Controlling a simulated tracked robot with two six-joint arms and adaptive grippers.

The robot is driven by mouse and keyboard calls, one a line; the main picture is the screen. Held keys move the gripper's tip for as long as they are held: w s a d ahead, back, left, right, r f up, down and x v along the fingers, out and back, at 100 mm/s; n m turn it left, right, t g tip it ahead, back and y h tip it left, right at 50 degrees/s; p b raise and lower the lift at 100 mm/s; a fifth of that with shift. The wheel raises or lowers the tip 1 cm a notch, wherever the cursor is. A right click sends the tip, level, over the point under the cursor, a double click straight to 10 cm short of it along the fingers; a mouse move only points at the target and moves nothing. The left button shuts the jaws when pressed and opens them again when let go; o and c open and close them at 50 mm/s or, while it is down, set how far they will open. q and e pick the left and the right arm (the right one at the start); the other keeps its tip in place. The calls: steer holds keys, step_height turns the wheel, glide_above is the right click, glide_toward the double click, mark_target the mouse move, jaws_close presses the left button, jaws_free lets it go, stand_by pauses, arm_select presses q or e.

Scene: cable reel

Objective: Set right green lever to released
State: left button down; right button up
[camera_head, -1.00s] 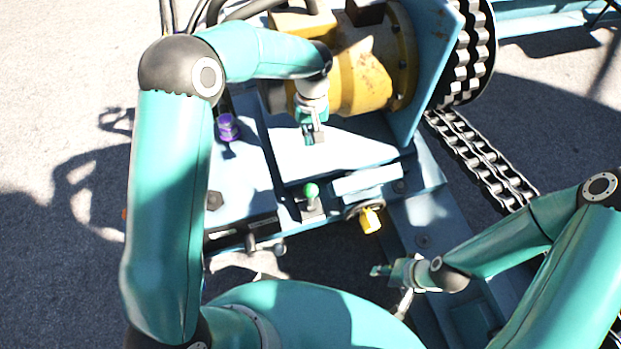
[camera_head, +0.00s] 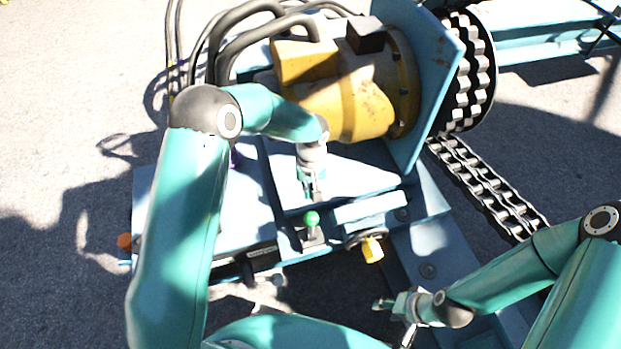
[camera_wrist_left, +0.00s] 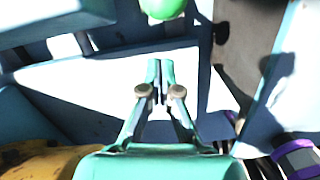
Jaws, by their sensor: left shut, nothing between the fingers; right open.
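The green lever (camera_head: 312,219) has a round green knob and stands upright in a dark slotted base on the blue frame. It also shows at the top of the left wrist view as a green ball (camera_wrist_left: 163,8). My left gripper (camera_head: 314,196) is shut and empty, just behind the knob and apart from it. Its closed fingertips (camera_wrist_left: 160,66) point towards the knob in the left wrist view. My right gripper (camera_head: 384,304) is open at the lower right, away from the lever.
A yellow motor (camera_head: 345,95) stands behind my left gripper, with black hoses to its left. A yellow-knobbed handle (camera_head: 373,249) sits right of the lever. A purple-ringed part (camera_wrist_left: 297,158) shows in the left wrist view. A chain (camera_head: 490,188) runs at the right.

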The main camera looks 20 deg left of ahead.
arm_select(q)
steer(key=s, duration=0.1)
steer(key=s+d, duration=0.1)
steer(key=s, duration=0.1)
steer(key=shift+d+f, duration=0.1)
steer(key=shift+d, duration=0.05)
arm_select(e)
steer(key=shift+f, duration=0.25)
arm_select(q)
steer(key=shift+d, duration=0.1)
